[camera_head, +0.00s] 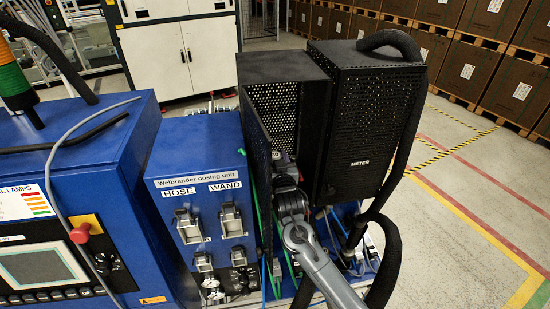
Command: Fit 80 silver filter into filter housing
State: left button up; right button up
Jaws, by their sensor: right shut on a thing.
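My right arm comes up from the bottom edge and reaches into an open black perforated cabinet (312,98). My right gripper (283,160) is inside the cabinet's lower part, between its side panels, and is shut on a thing. The wrist and the cabinet hide that thing, so I cannot tell its shape or colour. I cannot make out a silver filter or the filter housing apart from the dark interior. My left gripper is not in view.
A closed black perforated cabinet marked METER (360,130), with a thick black hose (392,42), stands close on the right. The blue Welbrander dosing unit (200,160) stands on the left, beside a blue control panel (85,180). Free floor lies at the right.

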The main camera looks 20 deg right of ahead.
dwell(0.5)
jog(key=shift+p, duration=0.3)
jog(key=shift+f, duration=0.25)
dwell(0.4)
dwell(0.5)
jog(key=shift+f, duration=0.2)
jog(key=shift+f, duration=0.3)
jog(key=shift+f+b, duration=0.6)
jog(key=shift+f, duration=0.4)
dwell(0.5)
